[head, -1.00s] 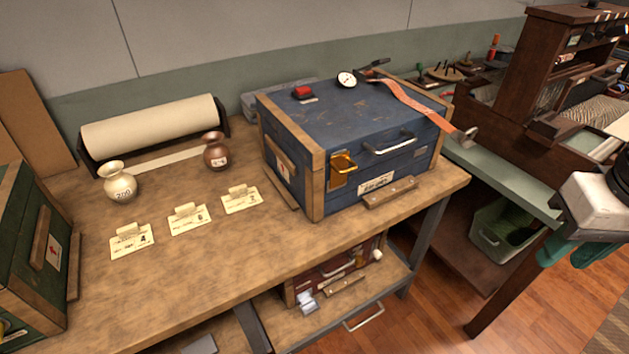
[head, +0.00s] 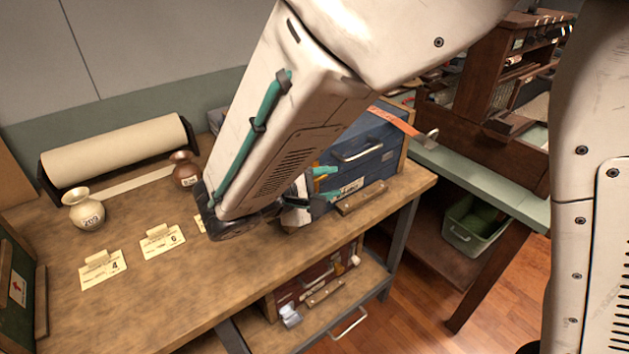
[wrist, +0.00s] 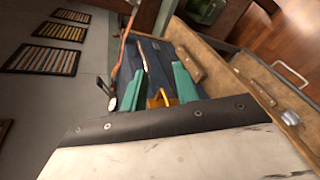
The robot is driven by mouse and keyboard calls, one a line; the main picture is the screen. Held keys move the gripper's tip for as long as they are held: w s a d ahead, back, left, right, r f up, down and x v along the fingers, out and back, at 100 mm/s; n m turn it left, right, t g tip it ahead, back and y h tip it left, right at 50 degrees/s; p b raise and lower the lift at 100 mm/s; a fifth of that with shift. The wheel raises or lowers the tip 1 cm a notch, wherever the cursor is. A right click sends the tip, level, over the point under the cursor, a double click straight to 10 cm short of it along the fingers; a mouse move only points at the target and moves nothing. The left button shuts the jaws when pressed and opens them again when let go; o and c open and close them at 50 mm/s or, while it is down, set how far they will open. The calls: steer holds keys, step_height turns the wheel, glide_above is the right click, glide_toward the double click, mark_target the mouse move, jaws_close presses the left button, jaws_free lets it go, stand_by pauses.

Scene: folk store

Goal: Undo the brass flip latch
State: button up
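The blue chest (head: 372,150) with wooden corner posts stands on the workbench, its near left part hidden behind my arm in the head view. In the wrist view the brass latch (wrist: 161,98) shows as a yellow piece low between my fingers, against the blue chest (wrist: 155,62). My gripper (wrist: 158,68) has two teal fingers spread apart, with no object clearly held. In the head view my gripper (head: 334,183) is at the chest's front, near its handle (head: 358,150). Contact with the latch cannot be told.
Paper cards (head: 163,241), a cream vase (head: 84,210) and a brown vase (head: 185,170) stand on the workbench (head: 190,290) to the left. A red chest (head: 308,290) sits on the lower shelf. An orange strap (head: 395,120) lies over the blue chest.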

steer(key=a+f+n+t+y, duration=0.1)
steer(key=a+f+n+t, duration=0.15)
steer(key=a, duration=0.45)
steer(key=shift+t, duration=0.25)
steer(key=x, duration=0.8)
steer(key=shift+f, duration=0.1)
steer(key=shift+c, duration=0.2)
